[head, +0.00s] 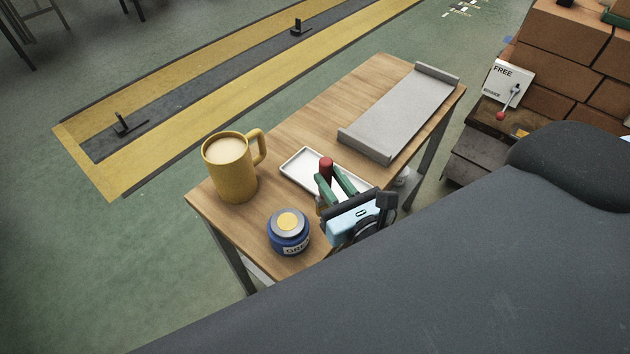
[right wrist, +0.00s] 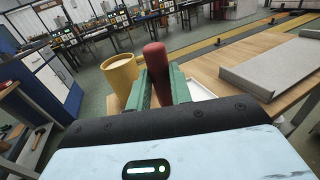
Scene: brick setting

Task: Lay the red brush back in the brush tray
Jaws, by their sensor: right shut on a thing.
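The red brush (head: 326,166) stands roughly upright in my right gripper (head: 336,186), its red handle rising above the green fingers. In the right wrist view the red handle (right wrist: 157,72) shows between the two fingers (right wrist: 160,88). The gripper is shut on it. The brush's lower end is mostly hidden by the gripper. The white brush tray (head: 300,178) lies on the wooden table just behind and left of the gripper. It looks empty where it shows, and its near right part is covered. The left gripper is not in view.
A yellow mug (head: 229,172) stands left of the tray. A blue jar (head: 288,236) with a grey lid stands near the front edge. A grey flat stand (head: 400,112) fills the far right of the wooden table (head: 318,108).

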